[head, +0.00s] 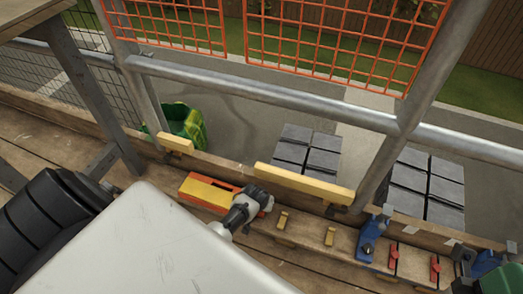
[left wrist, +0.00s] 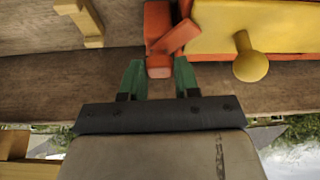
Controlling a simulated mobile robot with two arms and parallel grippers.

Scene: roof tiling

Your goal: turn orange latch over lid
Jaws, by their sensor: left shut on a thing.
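An orange box with a yellow lid (head: 207,192) lies on the plank walkway. In the left wrist view the yellow lid (left wrist: 255,28) has a round yellow knob (left wrist: 250,60). Beside its left edge is the orange latch (left wrist: 178,38), a short bar lying at a slant. Its upper right end is at the lid's edge; I cannot tell how far it overlaps. My left gripper (left wrist: 159,68) has its green fingers on either side of the orange latch's end piece and is shut on it. In the head view my left gripper (head: 250,203) is at the box's right end.
A yellow board (head: 303,185) and metal rails (head: 270,84) bound the far side. Tile stacks (head: 306,150) stand beyond.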

